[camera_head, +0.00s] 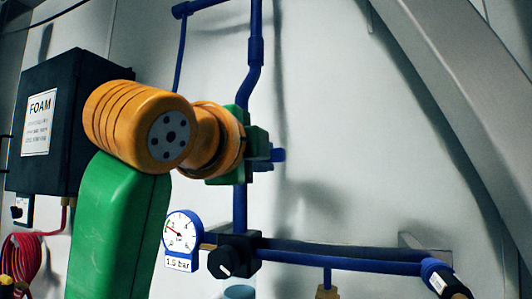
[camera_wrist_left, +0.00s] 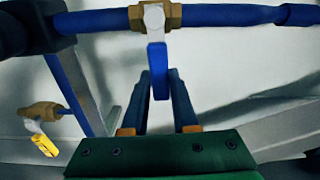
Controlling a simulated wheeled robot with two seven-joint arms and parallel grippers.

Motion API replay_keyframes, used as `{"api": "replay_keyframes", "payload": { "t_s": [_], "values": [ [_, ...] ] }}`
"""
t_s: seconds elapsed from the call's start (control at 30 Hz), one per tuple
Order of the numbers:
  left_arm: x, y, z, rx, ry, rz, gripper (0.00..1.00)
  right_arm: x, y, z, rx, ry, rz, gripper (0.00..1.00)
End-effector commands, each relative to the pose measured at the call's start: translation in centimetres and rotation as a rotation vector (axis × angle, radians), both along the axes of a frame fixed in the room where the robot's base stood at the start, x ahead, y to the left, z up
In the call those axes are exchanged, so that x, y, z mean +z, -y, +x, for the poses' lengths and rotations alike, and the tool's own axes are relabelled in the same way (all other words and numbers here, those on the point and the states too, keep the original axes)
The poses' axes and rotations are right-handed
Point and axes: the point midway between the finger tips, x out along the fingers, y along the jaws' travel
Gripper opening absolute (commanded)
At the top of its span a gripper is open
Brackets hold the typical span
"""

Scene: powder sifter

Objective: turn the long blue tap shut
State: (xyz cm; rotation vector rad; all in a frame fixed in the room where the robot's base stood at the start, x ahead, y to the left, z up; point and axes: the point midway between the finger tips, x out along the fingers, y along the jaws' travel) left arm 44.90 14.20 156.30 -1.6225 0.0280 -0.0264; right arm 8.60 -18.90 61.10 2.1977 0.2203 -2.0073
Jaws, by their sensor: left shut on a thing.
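The long blue tap lever (camera_wrist_left: 158,62) hangs from a brass valve body (camera_wrist_left: 150,16) on a blue pipe (camera_wrist_left: 230,14) in the left wrist view. The lever looks crosswise to that pipe. My left gripper (camera_wrist_left: 159,82) has its two dark fingers closing on the lever from both sides, near its free end. In the head view my left gripper (camera_head: 264,152) is in front of the upright blue pipe (camera_head: 241,205). My wrist and gripper hide the tap there. My right gripper is in neither view.
A black FOAM box (camera_head: 60,120) is on the wall at left, above a red coiled hose (camera_head: 22,262). A 1.5 bar gauge (camera_head: 182,235) and a black knob (camera_head: 224,262) sit below my wrist. A yellow-handled tap (camera_wrist_left: 44,145) shows at lower left in the wrist view.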

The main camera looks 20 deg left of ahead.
Motion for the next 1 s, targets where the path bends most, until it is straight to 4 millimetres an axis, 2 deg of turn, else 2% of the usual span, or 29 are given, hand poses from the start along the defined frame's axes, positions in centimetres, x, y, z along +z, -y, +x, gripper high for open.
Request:
{"api": "replay_keyframes", "payload": {
  "t_s": [0.7, 0.73, 0.8, 0.83, 1.0],
  "values": [
    [-0.67, 0.01, 0.06, 0.0, -0.005, 0.068, 0.0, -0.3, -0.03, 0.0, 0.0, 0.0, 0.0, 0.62],
    [-0.68, 0.01, 0.07, 0.0, -0.005, 0.068, 0.32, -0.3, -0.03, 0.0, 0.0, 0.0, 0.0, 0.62],
    [-0.65, 0.01, 0.06, 0.0, -0.004, 0.068, 0.51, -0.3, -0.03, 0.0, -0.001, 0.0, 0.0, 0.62],
    [-0.64, 0.0, 0.05, 0.0, -0.004, 0.068, 0.57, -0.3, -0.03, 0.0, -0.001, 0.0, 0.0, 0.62],
    [-0.56, 0.0, 0.03, 0.0, -0.002, 0.067, 0.57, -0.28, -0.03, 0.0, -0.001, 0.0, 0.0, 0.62]
  ]
}}
